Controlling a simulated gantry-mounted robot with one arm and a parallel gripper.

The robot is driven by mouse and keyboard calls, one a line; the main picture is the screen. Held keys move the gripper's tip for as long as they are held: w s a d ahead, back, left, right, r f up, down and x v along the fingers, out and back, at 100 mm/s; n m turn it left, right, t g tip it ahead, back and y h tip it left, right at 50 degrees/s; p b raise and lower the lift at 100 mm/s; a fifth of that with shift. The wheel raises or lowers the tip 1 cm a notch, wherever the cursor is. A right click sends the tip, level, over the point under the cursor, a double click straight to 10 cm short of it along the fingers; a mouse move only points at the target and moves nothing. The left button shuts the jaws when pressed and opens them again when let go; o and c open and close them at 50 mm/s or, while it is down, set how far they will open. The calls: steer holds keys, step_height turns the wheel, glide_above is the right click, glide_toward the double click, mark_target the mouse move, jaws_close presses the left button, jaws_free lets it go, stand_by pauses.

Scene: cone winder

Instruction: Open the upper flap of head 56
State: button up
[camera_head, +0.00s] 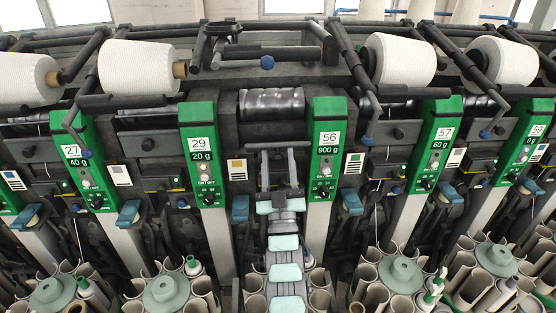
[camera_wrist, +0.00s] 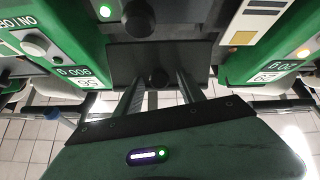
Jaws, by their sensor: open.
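The green panel of head 56 (camera_head: 325,150), marked 900 g, stands right of centre in the head view. It shows upside down at the left of the wrist view (camera_wrist: 60,50). A dark flap (camera_wrist: 125,60) with a round black knob (camera_wrist: 158,78) spans the space between panels 56 and 29. It looks upright and closed. My gripper (camera_head: 278,155) is in front of it, mostly hiding it in the head view. In the wrist view my gripper (camera_wrist: 162,76) is open, one finger on each side of the knob. I cannot tell whether the fingers touch anything.
Panel 29 (camera_head: 202,150) stands close on the left of my gripper. Above is a dark ribbed drum (camera_head: 272,102) with no cone on it. White cones (camera_head: 140,68) sit on neighbouring heads. Tube magazines (camera_head: 168,290) stand below on both sides.

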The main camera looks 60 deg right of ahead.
steer(key=v, duration=0.7)
steer(key=shift+a+p, duration=0.2)
steer(key=shift+p, duration=0.15)
steer(key=shift+s+f, duration=0.1)
steer(key=shift+f, duration=0.05)
